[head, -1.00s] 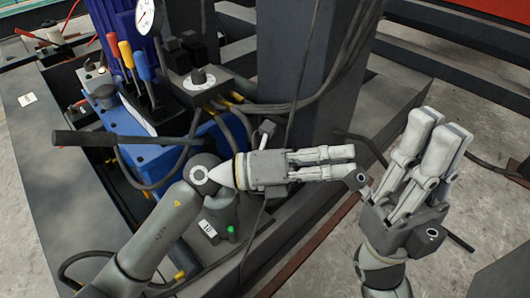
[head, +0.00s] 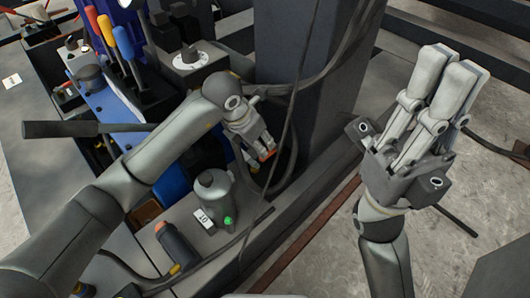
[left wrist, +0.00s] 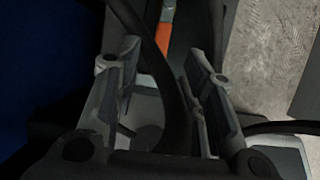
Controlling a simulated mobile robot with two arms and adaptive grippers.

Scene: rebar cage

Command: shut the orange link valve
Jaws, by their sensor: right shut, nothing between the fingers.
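A small orange part (head: 267,154), which looks like the link valve's handle, shows at the fingertips of my left gripper (head: 257,148) in the head view. In the left wrist view an orange bar (left wrist: 163,38) with a grey end lies beyond the fingers, partly hidden by a black hose (left wrist: 160,60). My left gripper (left wrist: 160,75) is open there, its fingers on either side of the hose. I cannot tell whether it touches the orange bar. The valve body is hidden. My right gripper (head: 458,75) is shut and empty, pointing up at the right, away from the valve.
A dark column (head: 305,85) stands just right of my left gripper, with cables around it. Colour-handled levers (head: 122,42) and a long black handle (head: 60,129) are at the left. A grey canister (head: 213,190) stands below.

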